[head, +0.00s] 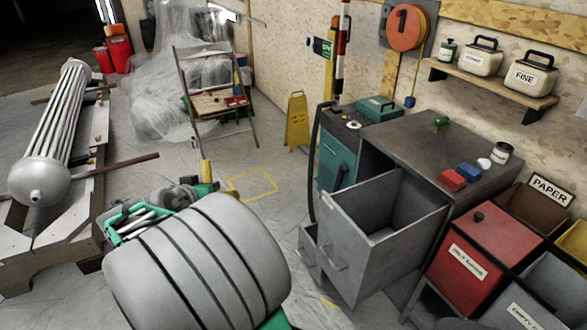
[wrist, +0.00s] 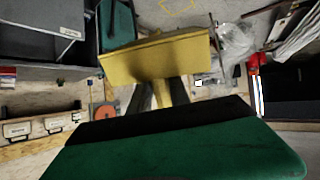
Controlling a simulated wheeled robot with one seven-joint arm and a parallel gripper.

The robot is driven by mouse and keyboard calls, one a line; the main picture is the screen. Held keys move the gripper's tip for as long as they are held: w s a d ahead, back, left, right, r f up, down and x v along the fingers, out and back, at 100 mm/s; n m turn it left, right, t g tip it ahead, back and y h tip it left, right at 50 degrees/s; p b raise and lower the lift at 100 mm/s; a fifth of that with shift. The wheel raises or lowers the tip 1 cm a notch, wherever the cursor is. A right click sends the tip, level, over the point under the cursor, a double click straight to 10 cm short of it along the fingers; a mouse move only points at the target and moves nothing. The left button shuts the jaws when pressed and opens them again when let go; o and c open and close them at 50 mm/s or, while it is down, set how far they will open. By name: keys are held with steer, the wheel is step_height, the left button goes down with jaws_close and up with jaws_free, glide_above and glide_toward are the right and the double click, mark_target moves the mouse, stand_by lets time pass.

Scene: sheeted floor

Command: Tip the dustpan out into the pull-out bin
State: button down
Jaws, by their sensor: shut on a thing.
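The yellow dustpan (wrist: 155,60) fills the upper middle of the wrist view. My gripper (wrist: 163,94) is shut on its handle, which runs down between the dark fingers. I cannot see what lies in the pan. In the head view, only a narrow yellow piece of the dustpan (head: 206,171) shows beyond my arm, which hides most of the gripper. The pull-out bin (head: 340,245) is a grey metal box drawn out from the workbench, open at the top. It stands to the right of my gripper and apart from it. Its deep inside is partly hidden.
The grey workbench (head: 400,130) carries red and blue blocks and a jar. Labelled sorting bins (head: 465,255) stand at the right. A folding chair (head: 215,100) and a yellow floor sign (head: 297,120) stand behind. A trestle with a cylinder (head: 55,130) is at left.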

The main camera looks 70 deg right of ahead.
steer(key=s+d+r+m+g+h+b, duration=0.1)
steer(key=s+d+m+g+h, duration=0.1)
steer(key=s+d, duration=0.3)
steer(key=s+d+r+m+g+h+b, duration=0.1)
steer(key=s+d+m+g, duration=0.2)
steer(key=s, duration=0.9)
steer(key=s+d+r+m+g+h+b, duration=0.1)
steer(key=s+d+m+g+h, duration=0.1)
steer(key=s+d, duration=0.6)
steer(key=shift+s+d+r+m+g+h+b, duration=0.25)
steer(key=shift+s+m+g, duration=0.2)
steer(key=shift+g, duration=0.45)
